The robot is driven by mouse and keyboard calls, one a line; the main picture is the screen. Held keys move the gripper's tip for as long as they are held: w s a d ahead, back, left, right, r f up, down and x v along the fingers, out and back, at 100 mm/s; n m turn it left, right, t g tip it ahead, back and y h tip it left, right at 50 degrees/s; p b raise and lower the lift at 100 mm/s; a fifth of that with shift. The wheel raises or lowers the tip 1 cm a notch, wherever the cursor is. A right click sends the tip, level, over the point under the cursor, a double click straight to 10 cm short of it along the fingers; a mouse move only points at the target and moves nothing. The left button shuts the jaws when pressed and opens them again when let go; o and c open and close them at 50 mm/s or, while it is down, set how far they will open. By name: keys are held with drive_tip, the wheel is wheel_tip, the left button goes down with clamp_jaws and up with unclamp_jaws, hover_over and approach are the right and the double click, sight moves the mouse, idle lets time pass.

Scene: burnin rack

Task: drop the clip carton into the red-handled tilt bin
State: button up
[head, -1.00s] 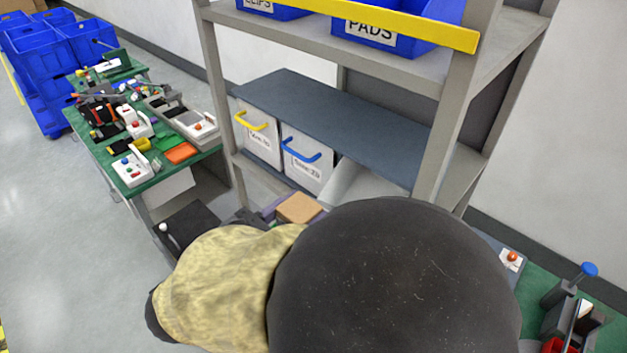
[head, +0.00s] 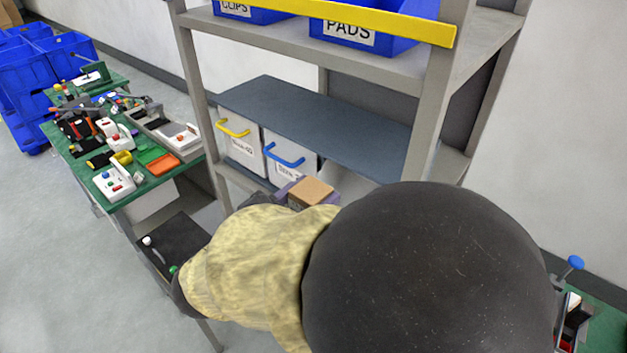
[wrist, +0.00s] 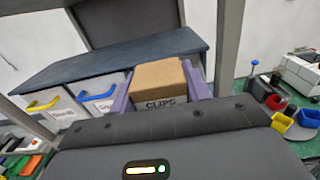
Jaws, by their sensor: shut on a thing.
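The clip carton (wrist: 162,82), a brown box marked CLIPS, is between the purple fingers of my gripper (wrist: 163,88) in the wrist view. My gripper is shut on it. In the head view the carton (head: 311,190) is partly hidden by my arm and sits in front of the shelf bins. A light grey slanted panel (head: 352,182) shows right of the blue-handled bin, under the dark shelf board. It may be part of the red-handled tilt bin, but no red handle shows; my arm and the carton cover that area.
A yellow-handled bin (head: 238,143) and a blue-handled bin (head: 291,160) stand under the dark board (head: 330,125). Rack posts (head: 440,110) flank the opening. Above are blue CLIPS and PADS bins (head: 360,35). A cluttered green bench (head: 150,180) is at left.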

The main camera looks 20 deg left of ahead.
drive_tip(key=shift+x, duration=1.2)
drive_tip(key=shift+b+x, duration=0.55)
drive_tip(key=shift+x, duration=1.15)
drive_tip(key=o, duration=1.1)
drive_tip(key=shift+s+a+f, duration=0.1)
drive_tip(key=shift+s+a, duration=0.2)
drive_tip(key=shift+s, duration=0.25)
drive_tip(key=b+v, duration=0.5)
drive_tip(key=v, duration=1.1)
drive_tip(key=shift+s, duration=0.15)
